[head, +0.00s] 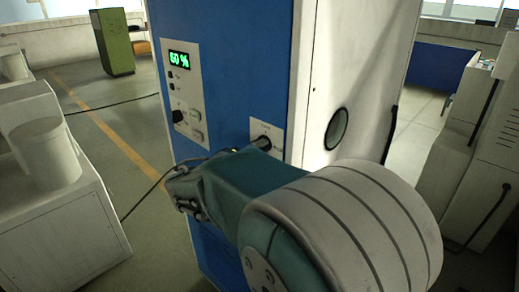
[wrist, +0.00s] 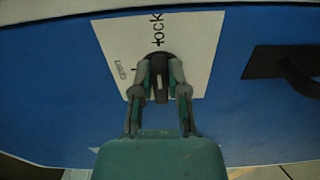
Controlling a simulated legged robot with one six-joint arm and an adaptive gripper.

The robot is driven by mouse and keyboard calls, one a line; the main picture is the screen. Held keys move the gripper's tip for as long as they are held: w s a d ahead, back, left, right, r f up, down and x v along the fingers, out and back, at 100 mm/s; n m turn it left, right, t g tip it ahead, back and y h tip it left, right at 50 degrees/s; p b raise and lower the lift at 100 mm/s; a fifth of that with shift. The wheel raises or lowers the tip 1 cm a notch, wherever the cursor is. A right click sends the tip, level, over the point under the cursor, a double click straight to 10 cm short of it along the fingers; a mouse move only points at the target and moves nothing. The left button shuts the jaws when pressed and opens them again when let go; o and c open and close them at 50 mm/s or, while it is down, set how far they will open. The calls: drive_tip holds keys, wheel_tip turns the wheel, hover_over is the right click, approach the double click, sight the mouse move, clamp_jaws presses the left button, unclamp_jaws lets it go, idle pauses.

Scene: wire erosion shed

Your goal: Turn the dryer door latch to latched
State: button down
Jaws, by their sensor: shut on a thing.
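The dryer door latch (wrist: 161,88) is a dark turning knob with a small pale mark, on a white plate (wrist: 192,38) lettered "open" at the left and "lock" at the top. My gripper (wrist: 160,72) is shut on the latch, one finger on each side. The fingers cover part of it, so I cannot tell its exact angle. In the head view, a black knob (head: 262,143) on a white plate shows just beyond my teal arm, at the right edge of the blue front. My fingers are not clear there.
The blue cabinet (head: 225,75) carries a control panel (head: 183,95) reading 60 %. Its white side (head: 335,60) has a round dark window (head: 337,128). In the wrist view, a dark handle (wrist: 300,78) is right of the plate. Grey machines stand left and right; floor is open behind left.

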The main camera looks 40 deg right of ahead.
drive_tip(key=c, duration=0.8)
unclamp_jaws()
drive_tip(key=shift+f, duration=0.25)
drive_tip(key=shift+o, duration=0.8)
drive_tip(key=shift+r, duration=0.1)
drive_tip(key=shift+a, duration=0.1)
drive_tip(key=a, duration=1.2)
drive_tip(key=shift+s, duration=0.45)
drive_tip(key=shift+d, duration=0.1)
